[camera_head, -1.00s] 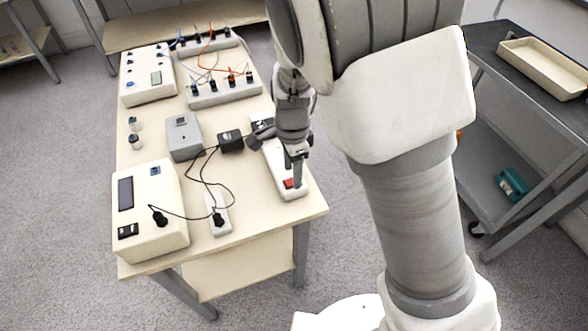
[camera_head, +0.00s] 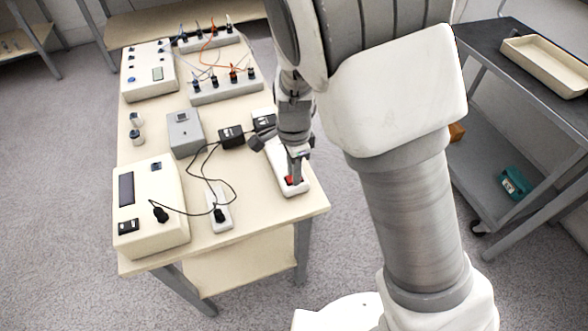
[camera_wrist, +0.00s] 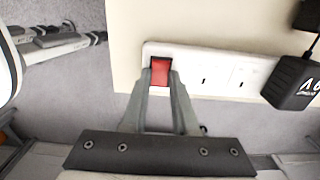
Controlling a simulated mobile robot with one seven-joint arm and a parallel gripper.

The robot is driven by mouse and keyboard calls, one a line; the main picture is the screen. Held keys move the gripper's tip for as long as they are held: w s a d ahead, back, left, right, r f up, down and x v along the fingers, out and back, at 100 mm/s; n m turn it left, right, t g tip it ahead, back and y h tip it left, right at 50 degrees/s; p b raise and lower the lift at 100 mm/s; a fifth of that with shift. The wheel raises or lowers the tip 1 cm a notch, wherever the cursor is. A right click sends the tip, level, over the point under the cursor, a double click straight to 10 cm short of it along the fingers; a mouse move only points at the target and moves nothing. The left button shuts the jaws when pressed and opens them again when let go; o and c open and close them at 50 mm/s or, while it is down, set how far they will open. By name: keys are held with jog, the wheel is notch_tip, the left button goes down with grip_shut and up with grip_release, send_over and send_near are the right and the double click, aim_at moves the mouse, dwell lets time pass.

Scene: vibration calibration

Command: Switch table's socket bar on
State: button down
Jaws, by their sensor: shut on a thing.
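The white socket bar (camera_head: 290,177) lies along the right edge of the cream table (camera_head: 246,226). Its red switch (camera_wrist: 160,71) sits at the left end of the bar (camera_wrist: 211,85) in the wrist view, with socket slots to the right. My gripper (camera_head: 295,178) points down over the switch end. In the wrist view its fingertips (camera_wrist: 160,79) come together at the red switch, one on either side of it. They appear to touch the switch. Whether the switch is pressed or lit cannot be told.
A black adapter (camera_wrist: 291,82) is plugged in at the other end of the bar. Another black adapter (camera_head: 231,137), a grey box (camera_head: 185,133), a cream meter box (camera_head: 150,209) and a small white socket (camera_head: 219,211) with cables stand to the left. A grey cart (camera_head: 520,120) stands at right.

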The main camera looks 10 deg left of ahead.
jog(key=p, duration=0.1)
jog(key=h+p, duration=0.1)
jog(key=p, duration=0.1)
jog(key=shift+s+a+r+t, duration=0.15)
jog(key=shift+s+r+t, duration=0.05)
jog(key=shift+r+t, duration=0.1)
jog(key=shift+a+f+h+p, duration=0.15)
jog(key=shift+h+p, duration=0.35)
jog(key=shift+p, duration=0.75)
jog(key=shift+f+t+h+p, duration=0.2)
jog(key=shift+t+h+p, duration=0.1)
jog(key=shift+t+p, duration=0.2)
jog(key=c, duration=0.7)
grip_release()
